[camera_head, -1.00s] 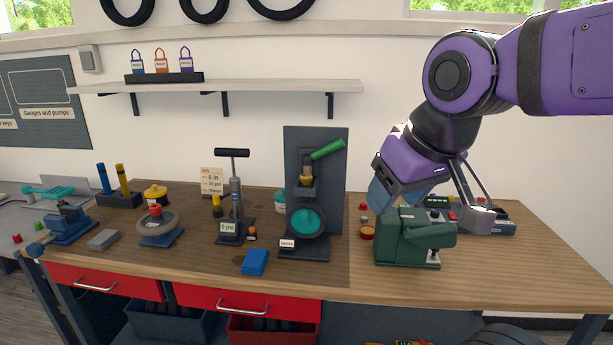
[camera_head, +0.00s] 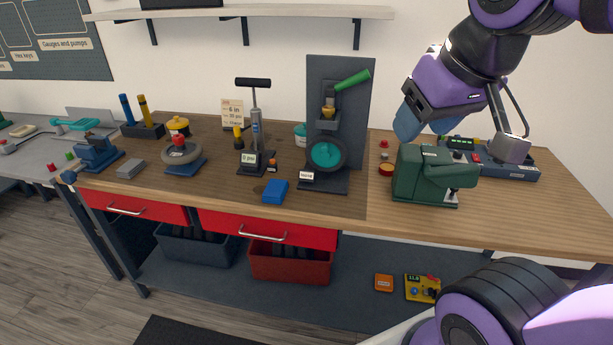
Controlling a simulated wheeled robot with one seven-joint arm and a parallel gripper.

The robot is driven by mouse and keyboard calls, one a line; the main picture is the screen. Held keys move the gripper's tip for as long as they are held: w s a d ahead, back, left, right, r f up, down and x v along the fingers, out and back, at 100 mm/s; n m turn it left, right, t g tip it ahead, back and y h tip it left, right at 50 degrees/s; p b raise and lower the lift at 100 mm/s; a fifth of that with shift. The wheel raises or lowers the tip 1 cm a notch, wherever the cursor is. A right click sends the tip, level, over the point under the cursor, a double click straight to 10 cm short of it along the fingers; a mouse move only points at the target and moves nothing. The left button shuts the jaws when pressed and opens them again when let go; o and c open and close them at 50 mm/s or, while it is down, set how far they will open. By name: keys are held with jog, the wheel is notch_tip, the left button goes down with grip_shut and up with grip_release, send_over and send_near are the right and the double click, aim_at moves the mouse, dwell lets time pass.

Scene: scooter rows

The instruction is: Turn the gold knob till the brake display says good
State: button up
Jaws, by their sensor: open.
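The brake stand (camera_head: 364,90) is a dark upright panel on the bench, with a green lever (camera_head: 352,80) and a teal-hubbed wheel (camera_head: 326,155). The gold knob (camera_head: 328,112) sits above the wheel, below the lever. A small white display (camera_head: 307,177) is at the stand's foot; its word is too small to read surely.
A green machine (camera_head: 420,178) and a dark control box (camera_head: 515,172) stand right of the brake stand. Red and amber buttons (camera_head: 386,169) lie between. A pump (camera_head: 256,130) and a blue block (camera_head: 275,192) are at left. A shelf (camera_head: 290,13) hangs above.

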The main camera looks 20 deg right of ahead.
jog(key=shift+o, duration=1.1)
jog(key=shift+w, duration=0.25)
jog(key=w+d+f+t+h, duration=0.1)
jog(key=w+d+t, duration=0.1)
jog(key=w, duration=0.6)
jog(key=w+d+f+t, duration=0.1)
jog(key=w+d+t, duration=0.15)
jog(key=w, duration=0.55)
jog(key=t, duration=0.5)
send_near(332, 111)
jog(key=s+r, duration=0.3)
jog(key=r, duration=0.1)
notch_tip(332, 111, down, 7)
jog(key=w+d+n+t+y, duration=0.1)
jog(key=w+d+t+y, duration=0.1)
jog(key=t+y, duration=0.1)
jog(key=w, duration=0.3)
jog(key=w+a, duration=0.1)
jog(key=w, duration=0.7)
jog(key=shift+a, duration=0.2)
